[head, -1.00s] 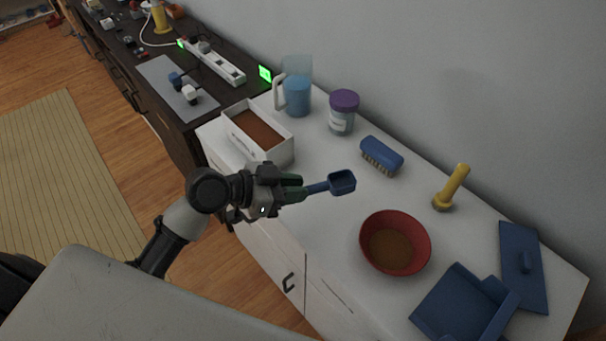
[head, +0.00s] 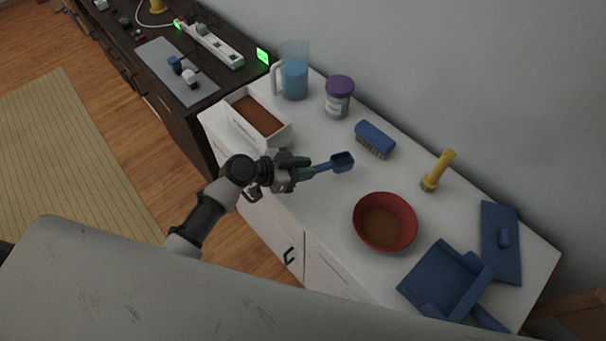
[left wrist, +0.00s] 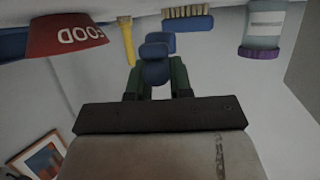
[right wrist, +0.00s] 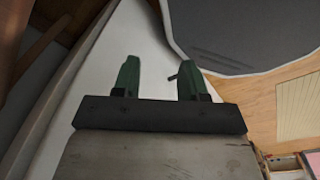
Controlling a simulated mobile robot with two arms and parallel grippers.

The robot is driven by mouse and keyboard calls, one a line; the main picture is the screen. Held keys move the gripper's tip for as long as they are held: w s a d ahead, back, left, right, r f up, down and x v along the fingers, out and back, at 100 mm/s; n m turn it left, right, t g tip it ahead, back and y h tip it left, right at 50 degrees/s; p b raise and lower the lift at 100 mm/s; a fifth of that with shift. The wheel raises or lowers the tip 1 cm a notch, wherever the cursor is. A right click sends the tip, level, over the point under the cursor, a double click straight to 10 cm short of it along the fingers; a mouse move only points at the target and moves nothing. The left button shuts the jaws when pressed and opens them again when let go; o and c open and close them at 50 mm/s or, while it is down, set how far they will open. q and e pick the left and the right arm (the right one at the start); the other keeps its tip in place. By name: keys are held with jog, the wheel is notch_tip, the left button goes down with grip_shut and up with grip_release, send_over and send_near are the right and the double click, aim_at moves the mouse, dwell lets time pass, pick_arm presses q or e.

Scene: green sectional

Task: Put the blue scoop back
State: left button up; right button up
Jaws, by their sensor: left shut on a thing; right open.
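The blue scoop (head: 342,161) is held by my left gripper (head: 308,170), which is shut on its handle. The scoop is above the white cabinet top, between the open box of brown contents (head: 285,134) and the red bowl (head: 404,240). It points right in the head view, and its bowl looks empty. In the left wrist view the scoop (left wrist: 155,68) shows between the green fingers. The red bowl, with brown contents, also shows there (left wrist: 65,38). My right gripper (right wrist: 155,80) is open and empty in the right wrist view.
A blue pitcher (head: 295,80), a purple-lidded jar (head: 338,100), a blue brush (head: 375,138) and a yellow-handled tool (head: 438,170) stand along the wall. A blue dustpan (head: 440,278) and a flat blue piece (head: 500,225) lie at the right. The dark desk (head: 190,110) adjoins at left.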

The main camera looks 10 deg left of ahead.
aim_at(303, 185)
pick_arm(q)
jog(key=shift+w+a+f, duration=0.15)
jog(key=shift+w+a, duration=0.05)
jog(key=shift+f, duration=0.4)
notch_tip(303, 185, down, 3)
jog(key=shift+f, duration=0.1)
jog(key=shift+f, duration=0.15)
jog(key=o, duration=0.8)
